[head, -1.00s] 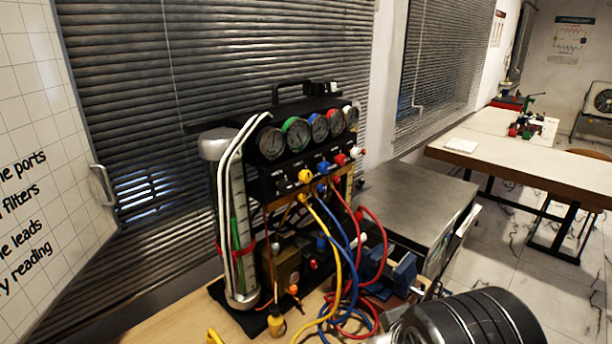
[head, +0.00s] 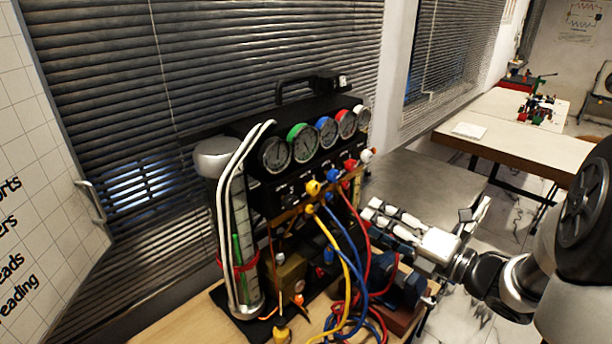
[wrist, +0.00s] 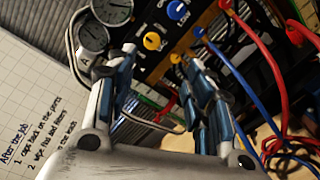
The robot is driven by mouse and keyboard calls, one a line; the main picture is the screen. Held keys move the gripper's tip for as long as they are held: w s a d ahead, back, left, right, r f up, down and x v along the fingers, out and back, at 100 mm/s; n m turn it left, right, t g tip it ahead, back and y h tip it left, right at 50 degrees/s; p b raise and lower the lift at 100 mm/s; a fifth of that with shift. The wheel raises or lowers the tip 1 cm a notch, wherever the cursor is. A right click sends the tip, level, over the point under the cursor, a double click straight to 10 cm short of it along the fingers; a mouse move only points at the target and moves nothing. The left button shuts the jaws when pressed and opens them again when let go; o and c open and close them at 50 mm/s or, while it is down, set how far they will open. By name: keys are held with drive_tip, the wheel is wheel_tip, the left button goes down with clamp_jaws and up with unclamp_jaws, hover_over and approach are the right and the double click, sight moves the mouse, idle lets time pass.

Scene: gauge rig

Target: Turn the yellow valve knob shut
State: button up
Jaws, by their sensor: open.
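The yellow valve knob (head: 313,187) is at the left end of a row of coloured knobs on the front of the black gauge rig (head: 265,196). In the wrist view the yellow knob (wrist: 152,41) shows beyond and between my fingertips. My gripper (head: 372,214) is open and empty, to the right of the knob and slightly lower, apart from it. In the wrist view my gripper (wrist: 158,58) has a wide gap between its fingers. The exact distance to the knob cannot be told.
Blue (head: 333,175), red (head: 351,164) and white (head: 367,155) knobs sit right of the yellow one. Several gauges (head: 304,143) line the top. Yellow, blue and red (head: 368,232) hoses hang below the knobs. A glass cylinder (head: 240,250) stands at the left.

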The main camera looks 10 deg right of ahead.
approach(316, 190)
drive_tip(key=shift+n+y, duration=0.4)
drive_tip(key=x, duration=1)
drive_tip(key=shift+w+d+f, duration=0.15)
drive_tip(key=shift+w+f, duration=0.05)
drive_tip(key=shift+c, duration=0.4)
drive_tip(key=c, duration=1)
